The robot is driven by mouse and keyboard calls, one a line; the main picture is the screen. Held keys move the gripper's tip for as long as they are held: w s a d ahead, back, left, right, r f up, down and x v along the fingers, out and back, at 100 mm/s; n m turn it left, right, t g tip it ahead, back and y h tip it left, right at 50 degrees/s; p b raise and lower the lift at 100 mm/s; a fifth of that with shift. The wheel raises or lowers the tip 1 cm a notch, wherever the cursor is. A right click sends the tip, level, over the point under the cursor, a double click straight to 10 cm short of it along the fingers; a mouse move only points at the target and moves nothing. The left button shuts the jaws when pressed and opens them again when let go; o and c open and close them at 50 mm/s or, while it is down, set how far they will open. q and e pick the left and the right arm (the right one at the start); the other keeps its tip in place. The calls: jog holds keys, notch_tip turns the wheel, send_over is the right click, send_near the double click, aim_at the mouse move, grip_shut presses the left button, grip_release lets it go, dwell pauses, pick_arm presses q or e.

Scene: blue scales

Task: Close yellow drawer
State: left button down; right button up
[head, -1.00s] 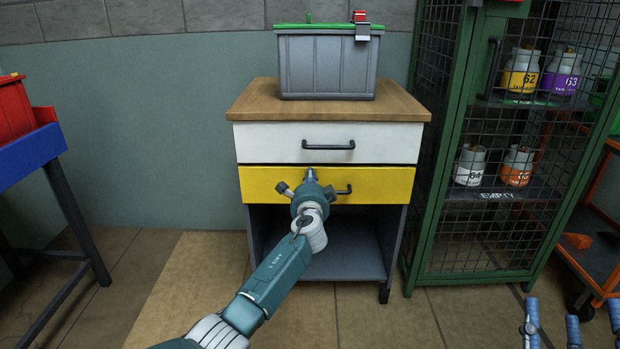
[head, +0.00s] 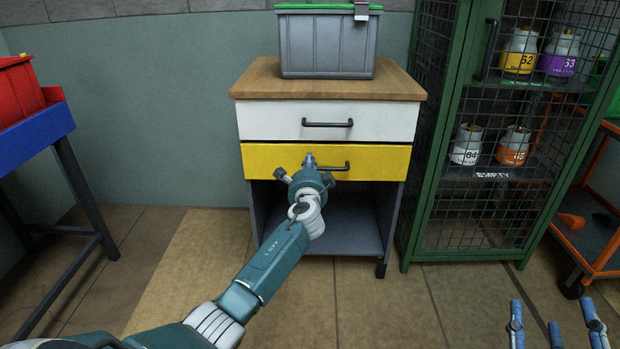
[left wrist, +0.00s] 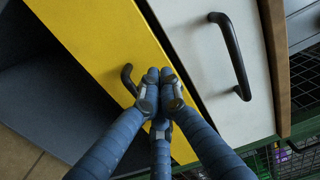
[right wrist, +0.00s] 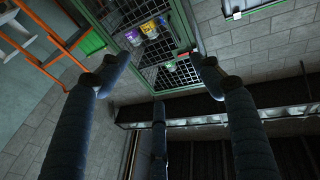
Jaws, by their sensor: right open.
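The yellow drawer (head: 385,163) is the lower drawer of a small cabinet, under a white drawer (head: 380,122). Its front looks about flush with the white one; I cannot tell whether a small gap is left. My left gripper (head: 309,160) is in front of the yellow front and hides part of its black handle (head: 343,167). In the left wrist view the left fingertips (left wrist: 160,78) are together, over the yellow front (left wrist: 95,40) beside the visible end of its handle (left wrist: 128,80). Contact is unclear. My right gripper (head: 555,325) is open and empty, low at the right.
A grey bin (head: 328,50) with a green rim stands on the wooden cabinet top (head: 260,85). A green mesh cage (head: 432,150) with several gas bottles is close on the right. A blue table (head: 35,135) with a red bin stands left. An open shelf space is below the drawer.

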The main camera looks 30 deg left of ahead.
pick_arm(q)
jog(key=p+v, duration=0.2)
jog(key=v, duration=0.6)
jog(key=shift+s+d, duration=0.2)
jog(key=shift+s, duration=0.05)
pick_arm(e)
notch_tip(320, 180, down, 14)
jog(key=s+d+g+h, duration=0.2)
jog(key=g, duration=0.4)
jog(key=shift+s+d+f+g, duration=0.15)
jog(key=shift+s+d+g, duration=0.1)
jog(key=shift+g, duration=0.15)
pick_arm(q)
jog(key=shift+f, duration=0.1)
